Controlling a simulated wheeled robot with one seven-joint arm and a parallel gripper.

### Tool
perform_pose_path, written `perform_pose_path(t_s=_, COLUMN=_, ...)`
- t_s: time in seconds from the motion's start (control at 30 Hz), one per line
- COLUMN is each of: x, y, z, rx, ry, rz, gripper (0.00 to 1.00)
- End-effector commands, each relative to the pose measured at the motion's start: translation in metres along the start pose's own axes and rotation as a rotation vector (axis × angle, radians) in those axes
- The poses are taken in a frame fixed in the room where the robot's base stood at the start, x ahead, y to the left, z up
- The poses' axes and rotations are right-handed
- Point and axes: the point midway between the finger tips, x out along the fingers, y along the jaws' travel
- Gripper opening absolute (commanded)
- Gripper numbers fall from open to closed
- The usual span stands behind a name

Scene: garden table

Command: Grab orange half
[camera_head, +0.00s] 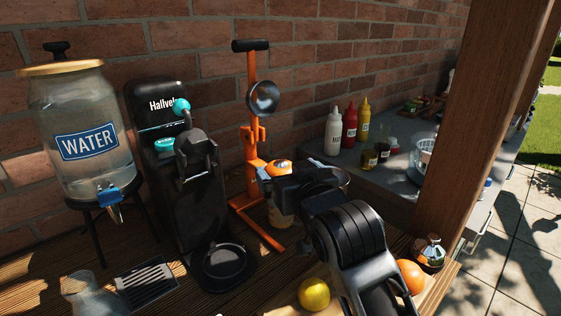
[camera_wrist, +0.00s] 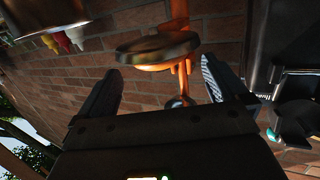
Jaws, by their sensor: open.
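An orange rounded piece (camera_head: 279,168), which looks like the orange half, sits low on the orange hand press (camera_head: 252,140). My arm and gripper hide part of it. My gripper (camera_head: 268,176) is open beside it, one finger showing at its left. In the wrist view, which looks upside down, my two fingers (camera_wrist: 160,66) are apart. Between and beyond them is a round, shiny brown bowl-like part with an orange-toned face (camera_wrist: 158,58). I cannot tell there where the bowl ends and the fruit begins. Nothing is visibly gripped.
A black coffee machine (camera_head: 170,190) and a water dispenser (camera_head: 82,140) stand left. The metal press cup (camera_head: 263,97) hangs above. A glass (camera_head: 280,217) is under the press. A lemon (camera_head: 314,294) and an orange (camera_head: 411,276) lie in front. Sauce bottles (camera_head: 349,125) stand behind right.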

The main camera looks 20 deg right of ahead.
Motion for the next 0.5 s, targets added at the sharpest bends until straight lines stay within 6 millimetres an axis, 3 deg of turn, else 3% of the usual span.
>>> perform_pose_path(t_s=0.17, x=0.018, y=0.0, z=-0.001, rx=-0.001, ry=0.0, rz=0.0, gripper=1.0)
perform_pose_path(t_s=0.4, x=0.02, y=-0.001, z=0.0, rx=-0.001, ry=0.0, rz=0.0, gripper=1.0)
perform_pose_path(t_s=0.5, x=0.02, y=-0.001, z=0.0, rx=-0.001, ry=0.0, rz=0.0, gripper=0.92)
